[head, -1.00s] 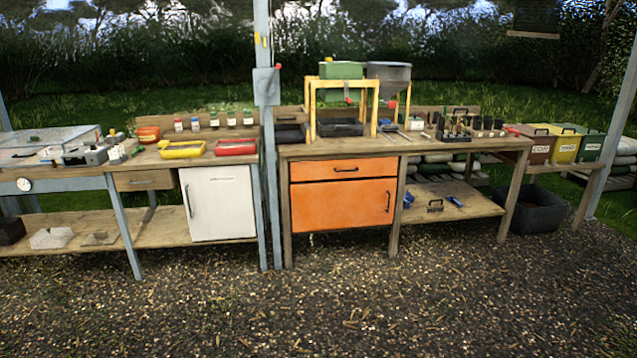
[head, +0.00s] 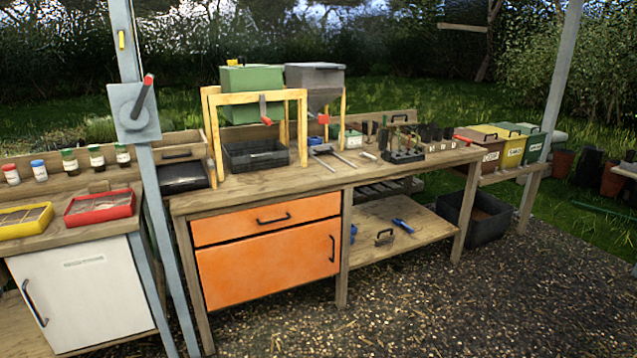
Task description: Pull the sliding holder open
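An orange drawer (head: 267,219) with a dark bar handle (head: 273,218) sits under the worktop of the middle bench. Its front is flush with the cabinet, so it is shut. Below it is an orange cabinet door (head: 267,266), also shut, with a dark upright handle at its right side. Neither of my grippers is in view.
A white cabinet (head: 85,295) stands left of a grey post (head: 150,190). The wooden worktop (head: 225,191) carries a green hopper (head: 250,92), a grey hopper (head: 314,85) and a black tray (head: 255,155). Gravel ground (head: 430,310) in front is clear.

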